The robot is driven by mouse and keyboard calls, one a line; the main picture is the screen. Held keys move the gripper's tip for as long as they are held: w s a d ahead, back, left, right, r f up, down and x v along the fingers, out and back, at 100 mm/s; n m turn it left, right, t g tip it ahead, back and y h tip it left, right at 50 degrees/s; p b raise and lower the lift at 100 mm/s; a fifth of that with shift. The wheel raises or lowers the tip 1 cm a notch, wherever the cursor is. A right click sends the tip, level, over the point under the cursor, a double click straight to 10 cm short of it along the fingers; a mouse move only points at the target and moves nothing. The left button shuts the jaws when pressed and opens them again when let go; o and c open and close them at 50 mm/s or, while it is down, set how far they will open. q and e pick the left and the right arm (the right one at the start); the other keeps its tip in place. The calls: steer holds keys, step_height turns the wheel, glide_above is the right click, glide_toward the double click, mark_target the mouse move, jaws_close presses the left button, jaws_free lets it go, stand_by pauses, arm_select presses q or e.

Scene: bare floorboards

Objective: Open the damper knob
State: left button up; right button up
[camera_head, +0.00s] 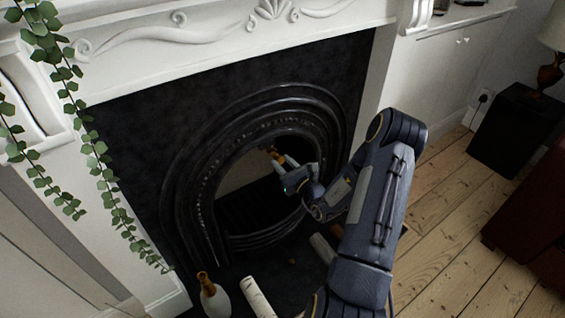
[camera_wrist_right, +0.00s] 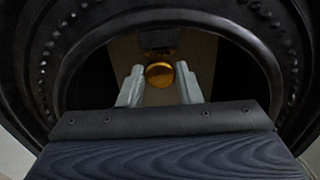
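The damper knob (camera_wrist_right: 159,75) is a round gold knob under the top of the fireplace opening. It shows small and orange in the head view (camera_head: 271,151). My right gripper (camera_head: 279,159) reaches into the arched opening, right at the knob. In the right wrist view its two pale fingers (camera_wrist_right: 160,76) stand apart, one on each side of the knob. I cannot tell whether they touch it. The stem behind the knob is mostly hidden. My left gripper is not in view.
The black cast-iron arch (camera_head: 201,183) closely surrounds my right gripper. A white-and-brown vase (camera_head: 214,300) and a pale cylinder (camera_head: 257,298) are on the hearth below. Ivy (camera_head: 95,150) hangs at left. A black box (camera_head: 515,132) stands at right; floorboards (camera_head: 455,215) between are clear.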

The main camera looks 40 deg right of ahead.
steer(key=o, duration=0.4)
steer(key=s, duration=0.7)
steer(key=shift+s+a+p, duration=0.4)
steer(key=shift+a, duration=0.05)
